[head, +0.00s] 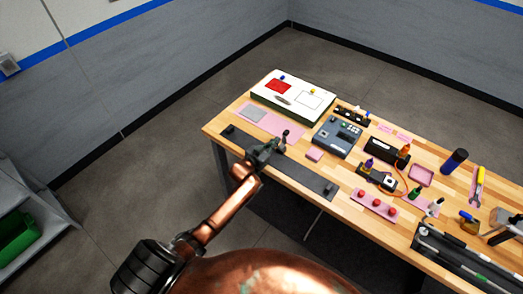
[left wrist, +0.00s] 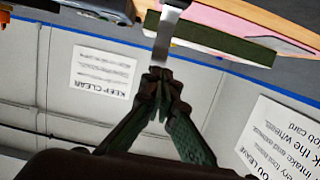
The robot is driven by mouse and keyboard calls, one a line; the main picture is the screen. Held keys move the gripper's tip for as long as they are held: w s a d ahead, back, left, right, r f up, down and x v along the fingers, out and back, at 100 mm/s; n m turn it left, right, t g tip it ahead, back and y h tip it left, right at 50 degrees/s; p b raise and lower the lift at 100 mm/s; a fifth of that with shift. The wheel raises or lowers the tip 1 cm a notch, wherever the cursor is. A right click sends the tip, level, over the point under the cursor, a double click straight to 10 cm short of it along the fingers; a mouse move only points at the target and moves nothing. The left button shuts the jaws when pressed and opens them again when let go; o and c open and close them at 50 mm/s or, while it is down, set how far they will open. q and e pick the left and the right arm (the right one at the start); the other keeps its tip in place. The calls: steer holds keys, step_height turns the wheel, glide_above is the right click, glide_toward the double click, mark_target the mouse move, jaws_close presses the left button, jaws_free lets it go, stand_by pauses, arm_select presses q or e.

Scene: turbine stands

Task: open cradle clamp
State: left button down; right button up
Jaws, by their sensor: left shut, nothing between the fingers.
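My left gripper (head: 268,153) is over the near edge of the wooden table, at the long dark strip (head: 310,180). Its fingers (left wrist: 157,78) are shut and hold nothing. A small dark upright piece (head: 285,134) stands just beyond the gripper in the head view; I cannot tell for sure whether it is part of the cradle clamp. In the left wrist view a narrow grey metal bar (left wrist: 168,28) runs up from the fingertips; whether they touch it is unclear. The gripper and arm hide part of the strip. My right gripper is not in view.
A white board with a red patch (head: 293,94) lies at the table's far left. A pink mat (head: 279,125), a grey-blue box (head: 337,136) and a pink holder with red knobs (head: 376,204) are nearby. Tools crowd the right side.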

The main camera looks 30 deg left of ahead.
arm_select(q)
steer(key=b+v, duration=0.2)
steer(key=v, duration=0.8)
steer(key=shift+s+d, duration=0.15)
steer(key=shift+d, duration=0.05)
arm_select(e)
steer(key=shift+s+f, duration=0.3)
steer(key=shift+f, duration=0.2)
arm_select(q)
steer(key=shift+f, duration=0.15)
